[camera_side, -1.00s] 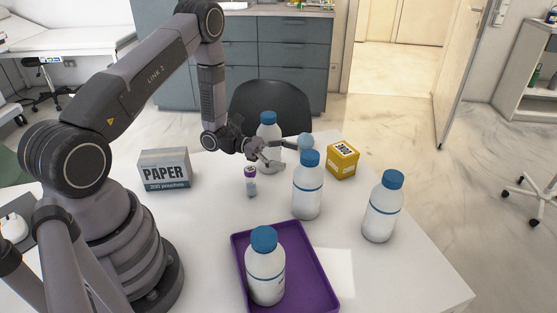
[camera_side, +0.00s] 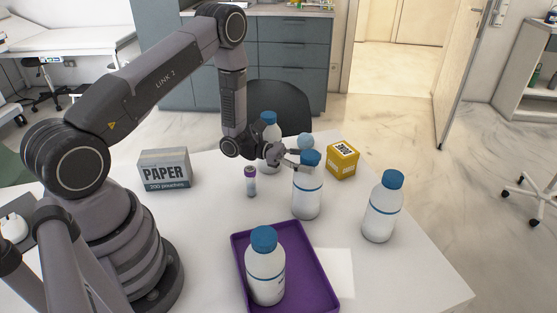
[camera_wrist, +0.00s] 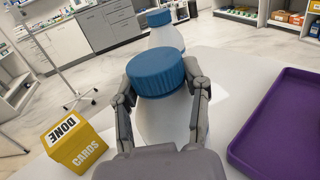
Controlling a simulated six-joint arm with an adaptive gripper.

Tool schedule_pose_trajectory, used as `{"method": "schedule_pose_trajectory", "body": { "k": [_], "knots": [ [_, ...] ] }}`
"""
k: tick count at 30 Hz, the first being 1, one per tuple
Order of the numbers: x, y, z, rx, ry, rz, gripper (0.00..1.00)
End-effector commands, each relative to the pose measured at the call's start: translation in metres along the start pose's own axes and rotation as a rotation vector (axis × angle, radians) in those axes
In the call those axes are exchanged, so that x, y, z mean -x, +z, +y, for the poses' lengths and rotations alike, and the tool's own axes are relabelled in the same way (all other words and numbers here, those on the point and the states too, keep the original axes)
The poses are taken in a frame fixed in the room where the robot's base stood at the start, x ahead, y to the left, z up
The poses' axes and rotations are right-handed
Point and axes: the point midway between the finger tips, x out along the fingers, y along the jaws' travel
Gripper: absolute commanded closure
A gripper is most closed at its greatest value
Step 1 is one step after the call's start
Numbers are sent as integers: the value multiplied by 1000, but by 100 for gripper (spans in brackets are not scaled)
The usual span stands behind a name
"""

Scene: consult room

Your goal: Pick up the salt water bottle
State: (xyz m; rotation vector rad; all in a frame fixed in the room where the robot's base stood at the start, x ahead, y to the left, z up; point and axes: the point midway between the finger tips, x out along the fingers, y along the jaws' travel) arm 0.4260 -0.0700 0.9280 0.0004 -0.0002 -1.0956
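Several white bottles with blue caps look alike, and I cannot read which one holds salt water. The middle bottle (camera_side: 307,196) stands upright on the table. In the wrist view its blue cap (camera_wrist: 156,72) lies between the fingers of my gripper (camera_wrist: 160,88). My gripper (camera_side: 301,163) is at the height of this bottle's cap and neck, fingers open on either side; firm contact is not visible. Another bottle (camera_side: 382,212) stands to the right, also seen beyond the cap in the wrist view (camera_wrist: 166,36). One bottle (camera_side: 266,276) is on the purple tray (camera_side: 316,277). One (camera_side: 269,158) stands at the back.
A yellow box (camera_side: 342,160) stands close behind the middle bottle. The table's right front area is clear.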

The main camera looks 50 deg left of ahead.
Motion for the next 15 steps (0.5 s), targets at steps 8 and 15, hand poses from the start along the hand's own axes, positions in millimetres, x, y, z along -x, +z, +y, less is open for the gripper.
{"method": "schedule_pose_trajectory", "body": {
  "k": [8,15],
  "knots": [
    [0,0,0,0,0,0,95],
    [0,2,0,-2,0,-2,95]
  ]
}}
